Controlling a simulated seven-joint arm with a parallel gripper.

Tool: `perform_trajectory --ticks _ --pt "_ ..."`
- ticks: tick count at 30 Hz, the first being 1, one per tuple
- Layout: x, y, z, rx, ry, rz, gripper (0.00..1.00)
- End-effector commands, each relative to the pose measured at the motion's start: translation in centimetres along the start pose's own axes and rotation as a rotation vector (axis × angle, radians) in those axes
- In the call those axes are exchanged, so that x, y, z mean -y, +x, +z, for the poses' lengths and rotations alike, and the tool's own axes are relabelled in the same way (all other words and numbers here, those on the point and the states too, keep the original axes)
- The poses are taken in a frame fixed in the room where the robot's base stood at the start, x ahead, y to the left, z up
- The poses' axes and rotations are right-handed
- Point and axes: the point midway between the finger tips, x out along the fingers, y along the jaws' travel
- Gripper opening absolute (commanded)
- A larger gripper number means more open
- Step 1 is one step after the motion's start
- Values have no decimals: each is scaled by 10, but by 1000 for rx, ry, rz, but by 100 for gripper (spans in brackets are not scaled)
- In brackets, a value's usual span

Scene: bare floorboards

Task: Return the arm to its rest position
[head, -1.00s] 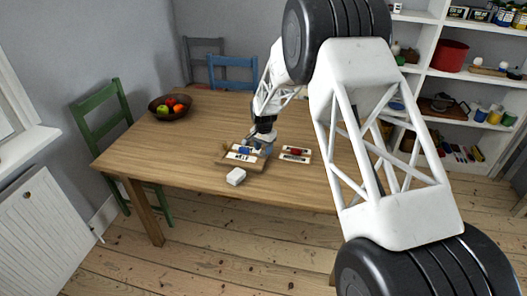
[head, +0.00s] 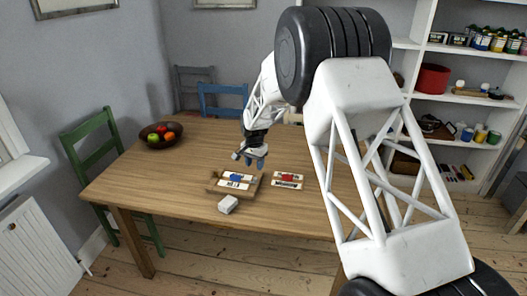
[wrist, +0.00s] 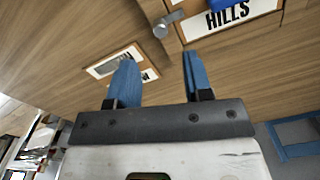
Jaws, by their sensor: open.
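My gripper (head: 254,162) hangs above the table behind a wooden tray (head: 251,191). In the wrist view its two blue fingers (wrist: 160,78) stand apart with nothing between them. The arm reaches out over the table, bent at its joints. A white card with a blue object (head: 236,178) lies on the tray. In the wrist view a card reading "HILLS" (wrist: 235,17) shows at the top edge, partly cut off.
A fruit bowl (head: 160,136) stands at the back left of the table (head: 150,185). Chairs are behind and left; shelves (head: 450,102) stand at right.

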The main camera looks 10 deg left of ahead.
Motion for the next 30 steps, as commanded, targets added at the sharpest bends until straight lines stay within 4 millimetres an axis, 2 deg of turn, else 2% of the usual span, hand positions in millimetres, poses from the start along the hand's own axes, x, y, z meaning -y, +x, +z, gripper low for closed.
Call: perform_trajectory --ticks 5,11,20,30 --pt "-9 -12 0 -4 -3 -3 46" --pt "-39 -44 3 -13 -16 -11 46" --pt "-108 -110 18 -33 -51 -24 46" --pt "-189 -174 49 -59 -91 -37 46"
